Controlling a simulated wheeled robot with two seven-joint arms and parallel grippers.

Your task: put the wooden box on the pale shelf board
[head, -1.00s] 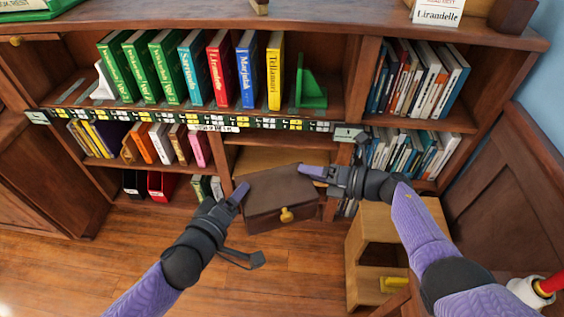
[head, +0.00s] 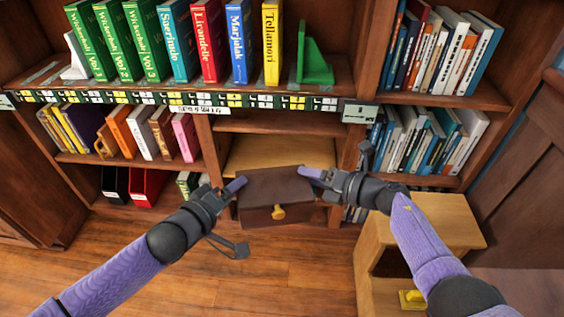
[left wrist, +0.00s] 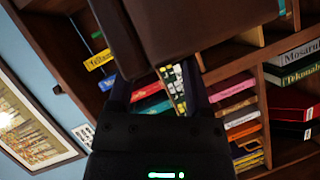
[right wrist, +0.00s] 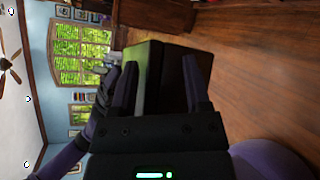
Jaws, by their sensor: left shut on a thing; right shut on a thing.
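The wooden box (head: 262,213), dark brown with a yellow knob on its front, hangs between my two grippers in the head view. My left gripper (head: 236,187) is shut on its left side. My right gripper (head: 312,175) is shut on its right side. The pale shelf board (head: 277,153) is a light wood board in the low middle bay of the bookcase, just beyond the box. The box hides its front part, so I cannot tell whether they touch. The box also shows in the left wrist view (left wrist: 190,22) and in the right wrist view (right wrist: 203,68).
A bookcase upright (head: 212,150) bounds the bay on the left, with books beyond; more books (head: 420,135) stand to the right. A brown shelf (head: 285,128) lies above the pale board. A light wooden stool (head: 440,220) stands at right. The floor (head: 290,275) is clear in front.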

